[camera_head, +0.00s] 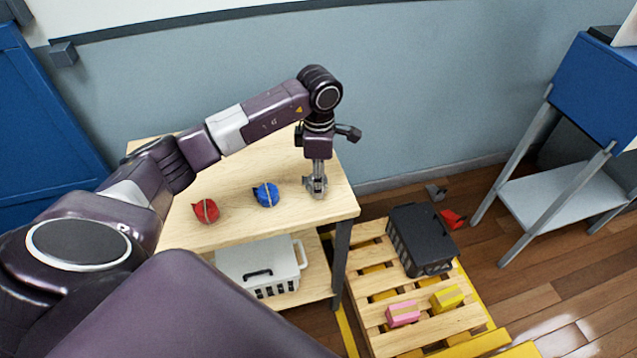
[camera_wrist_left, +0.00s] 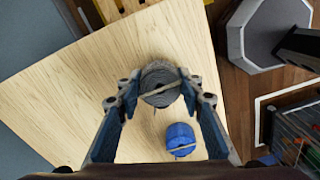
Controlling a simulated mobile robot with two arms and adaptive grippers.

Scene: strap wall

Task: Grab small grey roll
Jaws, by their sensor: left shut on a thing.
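The small grey roll (camera_wrist_left: 160,84), a strap roll with a pale band around it, is between the fingers of my left gripper (camera_wrist_left: 160,88) in the left wrist view. The fingers are shut on its two sides. In the head view my left gripper (camera_head: 316,190) points down at the right part of the wooden table (camera_head: 235,236), close to its top. The roll is mostly hidden there by the fingers. I cannot tell whether it still touches the table. My right gripper is not in view.
A blue roll (camera_head: 266,195) and a red roll (camera_head: 206,211) lie on the table to the left. A white crate (camera_head: 258,262) is on the shelf below. On the floor, a pallet (camera_head: 378,316) bears a black crate (camera_head: 420,240), a pink block (camera_head: 403,313) and a yellow block (camera_head: 447,298).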

